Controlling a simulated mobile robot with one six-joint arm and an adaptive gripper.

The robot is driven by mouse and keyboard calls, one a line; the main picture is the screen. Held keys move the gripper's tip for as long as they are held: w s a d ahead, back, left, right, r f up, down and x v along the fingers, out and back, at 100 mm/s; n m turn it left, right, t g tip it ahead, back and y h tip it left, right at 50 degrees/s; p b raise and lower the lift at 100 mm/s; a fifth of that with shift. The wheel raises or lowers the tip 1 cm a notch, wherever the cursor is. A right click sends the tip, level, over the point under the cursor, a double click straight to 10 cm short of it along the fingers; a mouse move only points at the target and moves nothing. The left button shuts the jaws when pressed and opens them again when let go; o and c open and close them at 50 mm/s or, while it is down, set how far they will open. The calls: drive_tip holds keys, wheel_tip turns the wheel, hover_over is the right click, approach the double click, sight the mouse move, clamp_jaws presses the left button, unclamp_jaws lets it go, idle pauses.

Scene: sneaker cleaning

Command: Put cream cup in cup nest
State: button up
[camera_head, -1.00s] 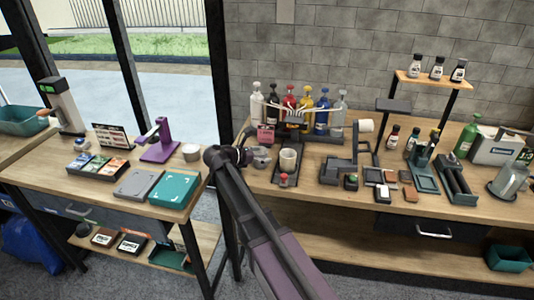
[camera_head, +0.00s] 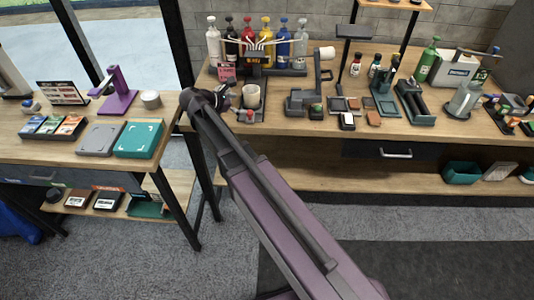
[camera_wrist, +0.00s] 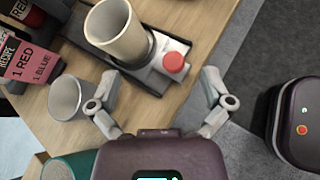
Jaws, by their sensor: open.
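The cream cup (camera_head: 250,94) stands on a dark base plate (camera_head: 239,113) near the left end of the right bench. In the wrist view the cup (camera_wrist: 117,32) sits at a dark ring (camera_wrist: 151,50), which looks like the cup nest; the cup hides much of it, so I cannot tell how fully it is seated. A red button (camera_wrist: 173,62) is on the same plate. My gripper (camera_wrist: 160,85) is open and empty, its fingers spread in front of the plate and apart from the cup.
A grey round container (camera_wrist: 66,98) stands left of the plate, close to my left finger. A pink recipe card (camera_wrist: 32,60) and several coloured bottles (camera_head: 266,42) are behind. The left table (camera_head: 60,148) holds a teal box (camera_head: 138,140). Open floor lies between the benches.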

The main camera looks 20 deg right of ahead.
drive_tip(key=s+d+f+m+g+y, duration=0.2)
drive_tip(key=s+d+f+m+y, duration=0.1)
drive_tip(key=s+m, duration=0.6)
drive_tip(key=s+d+f+m+g+y, duration=0.2)
drive_tip(key=s+f+m+y, duration=0.4)
drive_tip(key=s+m, duration=0.4)
drive_tip(key=shift+s+d+m+g+y, duration=0.3)
drive_tip(key=shift+s+d+y, duration=0.2)
drive_tip(key=shift+s+y, duration=0.4)
